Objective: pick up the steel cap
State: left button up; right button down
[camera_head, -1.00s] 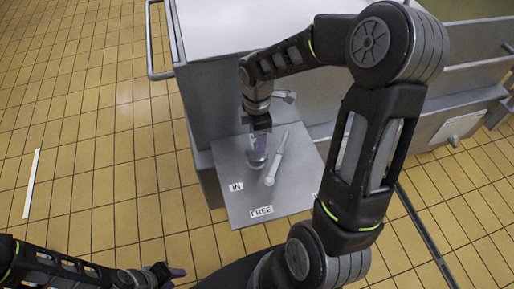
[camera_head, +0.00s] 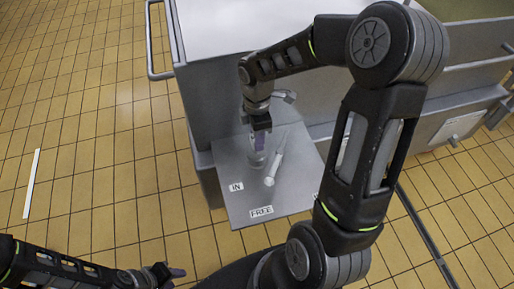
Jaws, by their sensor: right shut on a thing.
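My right gripper (camera_head: 259,145) points down over the grey metal shelf (camera_head: 232,205), near its back left part. It is shut on a small greyish thing at its fingertips, which I take to be the steel cap (camera_head: 257,161); the fingers hide part of it. I cannot tell whether it touches the shelf. My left gripper (camera_head: 176,272) is low at the bottom left, away from the shelf, above the tiled floor. Whether its fingers are open or shut does not show clearly.
A pale rod-like tool with a round end (camera_head: 269,181) lies just right of my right gripper. Labels "IN" (camera_head: 236,187) and "FREE" (camera_head: 261,211) are on the shelf. A grey cabinet (camera_head: 200,95) stands behind. The shelf's front is clear.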

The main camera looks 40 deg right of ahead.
dwell(0.4)
notch_tip(320, 180, up, 10)
jog(key=shift+r+p, duration=0.1)
jog(key=shift+p, duration=0.45)
dwell(0.5)
notch_tip(320, 180, up, 6)
jog(key=p, duration=0.5)
jog(key=shift+r+p, duration=0.2)
jog(key=shift+p, duration=0.2)
jog(key=shift+w, duration=0.1)
dwell(0.4)
